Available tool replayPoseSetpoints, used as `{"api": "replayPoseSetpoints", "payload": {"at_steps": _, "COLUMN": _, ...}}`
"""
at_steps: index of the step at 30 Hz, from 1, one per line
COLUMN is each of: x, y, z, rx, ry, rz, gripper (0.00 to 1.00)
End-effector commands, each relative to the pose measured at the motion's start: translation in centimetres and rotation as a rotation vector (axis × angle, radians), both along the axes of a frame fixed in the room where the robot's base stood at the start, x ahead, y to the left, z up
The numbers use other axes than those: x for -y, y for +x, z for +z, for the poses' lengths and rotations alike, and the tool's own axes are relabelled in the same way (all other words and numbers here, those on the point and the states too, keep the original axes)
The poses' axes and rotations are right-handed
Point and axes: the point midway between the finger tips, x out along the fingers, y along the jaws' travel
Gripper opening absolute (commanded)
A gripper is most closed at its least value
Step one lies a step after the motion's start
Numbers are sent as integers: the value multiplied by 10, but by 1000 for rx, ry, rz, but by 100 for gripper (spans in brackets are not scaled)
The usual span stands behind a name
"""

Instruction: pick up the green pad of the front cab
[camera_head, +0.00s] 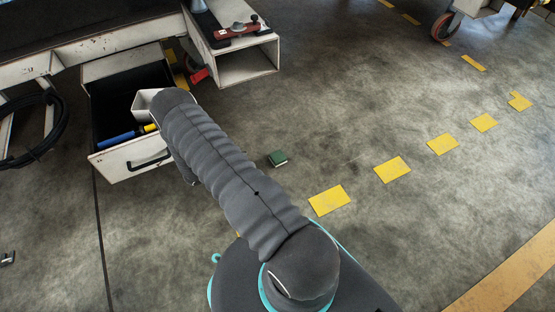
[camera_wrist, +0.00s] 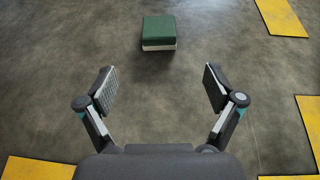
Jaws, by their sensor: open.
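The green pad (camera_head: 278,157) lies on the concrete floor, just right of my arm in the head view. In the wrist view the green pad (camera_wrist: 158,31) is a small block with a green top and a pale lower layer, at the top centre. My gripper (camera_wrist: 160,88) is open and empty, its two fingers spread wide. The pad lies beyond the fingertips, roughly in line with the gap between them, and is not touched. In the head view my gripper is hidden behind my arm.
An open drawer (camera_head: 128,164) with blue and yellow tools sticks out at the left. A white open box frame (camera_head: 247,66) with a red tool (camera_head: 238,33) on top stands behind. Yellow floor markings (camera_head: 330,200) run to the upper right. The floor around the pad is clear.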

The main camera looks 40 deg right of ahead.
Motion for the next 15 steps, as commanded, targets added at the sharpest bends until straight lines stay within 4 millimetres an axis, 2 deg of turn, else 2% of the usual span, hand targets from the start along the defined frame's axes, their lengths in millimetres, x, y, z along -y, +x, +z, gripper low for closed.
{"api": "replayPoseSetpoints", "payload": {"at_steps": 12, "x": 61, "y": -11, "z": -27, "rx": -2, "ry": 0, "rz": -1, "gripper": 92}}
{"api": "replayPoseSetpoints", "payload": {"at_steps": 15, "x": 71, "y": -12, "z": -31, "rx": -2, "ry": 0, "rz": 0, "gripper": 92}}
